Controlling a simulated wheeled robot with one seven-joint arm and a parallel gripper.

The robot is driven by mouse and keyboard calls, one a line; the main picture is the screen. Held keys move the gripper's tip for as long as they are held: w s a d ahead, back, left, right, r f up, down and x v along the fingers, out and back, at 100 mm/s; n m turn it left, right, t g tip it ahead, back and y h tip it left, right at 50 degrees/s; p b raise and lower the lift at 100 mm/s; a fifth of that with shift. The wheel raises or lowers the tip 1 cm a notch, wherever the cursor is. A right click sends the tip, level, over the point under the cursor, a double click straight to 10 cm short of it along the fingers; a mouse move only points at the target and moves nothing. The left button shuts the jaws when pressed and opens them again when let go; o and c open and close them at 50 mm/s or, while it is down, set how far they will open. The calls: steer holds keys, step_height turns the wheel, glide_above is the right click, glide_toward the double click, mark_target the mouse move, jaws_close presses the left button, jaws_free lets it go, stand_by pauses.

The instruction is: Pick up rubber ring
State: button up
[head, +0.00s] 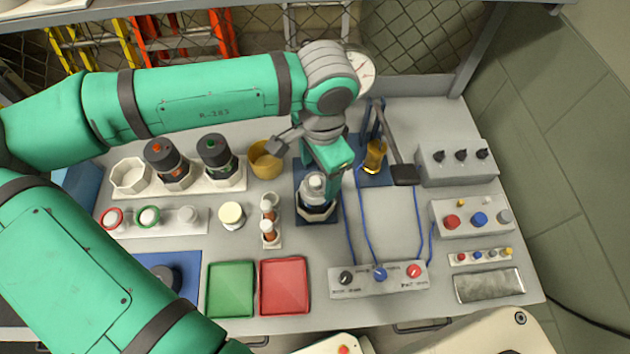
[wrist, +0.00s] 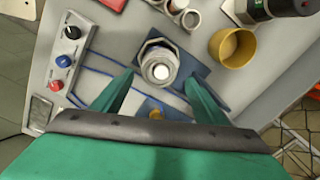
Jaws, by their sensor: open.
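I cannot tell for sure which thing is the rubber ring. A silver fitting with a pale centre (wrist: 160,65) stands upright on a dark blue mat, and it also shows in the head view (head: 314,187). A dark band (head: 317,212) shows around its base. A red ring (head: 113,218) and a green ring (head: 148,217) sit around white pieces on a rack at the left. My gripper (wrist: 160,77) is open, with its fingers on either side of the silver fitting and gaps visible between. In the head view my gripper (head: 320,190) partly hides the fitting.
Close by are a yellow cup (head: 264,160), a small rack of vials (head: 269,220) and a blue-cabled control box (head: 378,278). A green tray (head: 231,289) and a red tray (head: 284,286) lie in front. A dark lamp-like arm (head: 403,173) stands to the right.

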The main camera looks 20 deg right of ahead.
steer(key=shift+d+f, duration=0.2)
steer(key=shift+f, duration=0.9)
steer(key=c, duration=1.1)
steer(key=shift+a, duration=0.1)
steer(key=shift+c, duration=0.2)
steer(key=shift+r, duration=0.1)
